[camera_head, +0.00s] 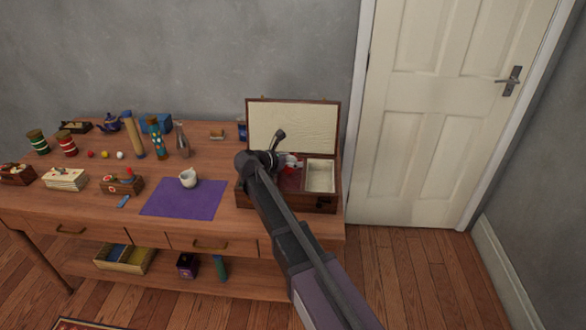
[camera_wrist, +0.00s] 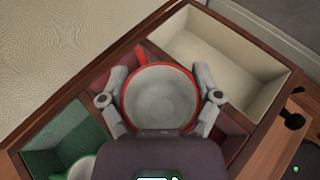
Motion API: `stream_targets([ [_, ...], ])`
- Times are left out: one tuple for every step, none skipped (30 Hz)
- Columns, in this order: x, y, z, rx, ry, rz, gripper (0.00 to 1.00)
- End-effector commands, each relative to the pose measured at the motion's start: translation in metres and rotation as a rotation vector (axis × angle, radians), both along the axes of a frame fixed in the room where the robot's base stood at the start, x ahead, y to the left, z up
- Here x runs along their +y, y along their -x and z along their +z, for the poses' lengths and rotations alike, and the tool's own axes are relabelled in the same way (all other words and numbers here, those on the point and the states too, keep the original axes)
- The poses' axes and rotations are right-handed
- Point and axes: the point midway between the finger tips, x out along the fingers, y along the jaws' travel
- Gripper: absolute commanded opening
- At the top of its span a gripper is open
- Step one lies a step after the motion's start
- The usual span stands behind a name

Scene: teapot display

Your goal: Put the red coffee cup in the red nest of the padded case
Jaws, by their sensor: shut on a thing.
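The red coffee cup (camera_wrist: 160,97), red-rimmed with a pale grey-white inside, is between the fingers of my gripper (camera_wrist: 159,98) in the wrist view. My gripper is shut on it from both sides. The cup is upright, over or in the red nest (camera_wrist: 232,128) of the padded case (camera_head: 318,206); its base is hidden, so I cannot tell if it touches the nest floor. In the head view, a bit of the cup (camera_head: 291,160) shows beside my arm. The case stands open, its cream-lined lid (camera_head: 295,125) raised at the back.
The cream nest (camera_wrist: 215,50) beside the red one is empty. The green nest (camera_wrist: 60,137) holds a pale cup (camera_wrist: 82,168) with a green rim. A purple mat (camera_head: 185,207) with a white pitcher (camera_head: 188,179) lies left of the case. Bottles and boxes crowd the table's left side.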

Motion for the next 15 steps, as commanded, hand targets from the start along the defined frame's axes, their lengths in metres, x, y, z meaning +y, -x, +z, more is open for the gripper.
stream_targets([
  [0.000,0.000,-0.009,0.000,0.000,0.000,0.33],
  [0.000,0.000,-0.011,0.000,0.000,0.000,0.33],
  [0.000,0.000,-0.014,0.000,0.000,0.000,0.33],
  [0.000,0.000,-0.016,0.000,0.000,0.000,0.33],
  [0.000,0.000,-0.018,0.000,0.000,0.000,0.33],
  [0.000,0.000,-0.020,0.000,0.000,0.000,0.33],
  [0.000,0.000,-0.022,0.000,0.000,0.000,0.33],
  [0.001,0.000,-0.023,0.000,0.000,0.001,0.33],
  [0.001,0.000,-0.024,0.000,0.000,0.001,0.33],
  [0.001,0.000,-0.024,0.000,0.000,0.001,0.33],
  [0.001,0.000,-0.024,0.000,0.000,0.001,0.33],
  [0.001,0.000,-0.024,0.000,0.000,0.001,0.33],
  [0.001,0.000,-0.024,0.000,0.000,0.001,0.33],
  [0.001,0.000,-0.024,0.000,0.000,0.001,0.33],
  [0.001,0.000,-0.023,0.000,0.000,0.001,0.33],
])
